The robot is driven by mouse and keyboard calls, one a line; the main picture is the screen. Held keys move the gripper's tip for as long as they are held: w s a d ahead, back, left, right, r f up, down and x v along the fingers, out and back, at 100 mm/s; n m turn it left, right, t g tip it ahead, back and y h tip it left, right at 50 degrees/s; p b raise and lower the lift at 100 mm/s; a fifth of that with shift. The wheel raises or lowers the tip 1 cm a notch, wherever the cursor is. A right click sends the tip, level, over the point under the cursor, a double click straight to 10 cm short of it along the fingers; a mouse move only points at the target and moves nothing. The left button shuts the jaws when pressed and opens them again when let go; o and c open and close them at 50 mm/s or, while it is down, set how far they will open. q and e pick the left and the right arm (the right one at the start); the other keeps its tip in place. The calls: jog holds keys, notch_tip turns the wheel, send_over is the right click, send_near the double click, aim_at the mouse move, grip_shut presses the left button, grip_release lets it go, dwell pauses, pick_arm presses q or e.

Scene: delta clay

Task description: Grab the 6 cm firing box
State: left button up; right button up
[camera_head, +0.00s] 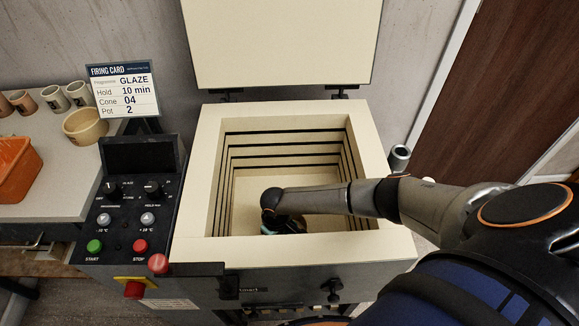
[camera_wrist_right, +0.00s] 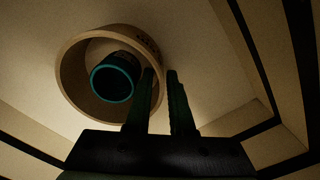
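The firing box (camera_wrist_right: 72,68) is a round, tan, open-topped ring-walled box on the kiln floor in the right wrist view. Dark marks on its far wall are too dim to read. A dark cup with a teal rim (camera_wrist_right: 112,84) is inside it. My right gripper (camera_wrist_right: 160,74) has its two fingers a small gap apart, one over the inner side and one at the outer side of the box's right wall. Whether they press on the wall is unclear. In the head view my right gripper (camera_head: 270,216) is down inside the kiln and largely hides the box. My left gripper is out of view.
The kiln's pale rim (camera_head: 200,170) and stepped walls surround my right arm. Its lid (camera_head: 280,45) stands open behind. A control panel (camera_head: 130,215), firing card (camera_head: 122,90), orange bin (camera_head: 15,168), bowl (camera_head: 85,127) and several cups are at the left.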

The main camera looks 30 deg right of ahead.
grip_shut()
dwell(1.4)
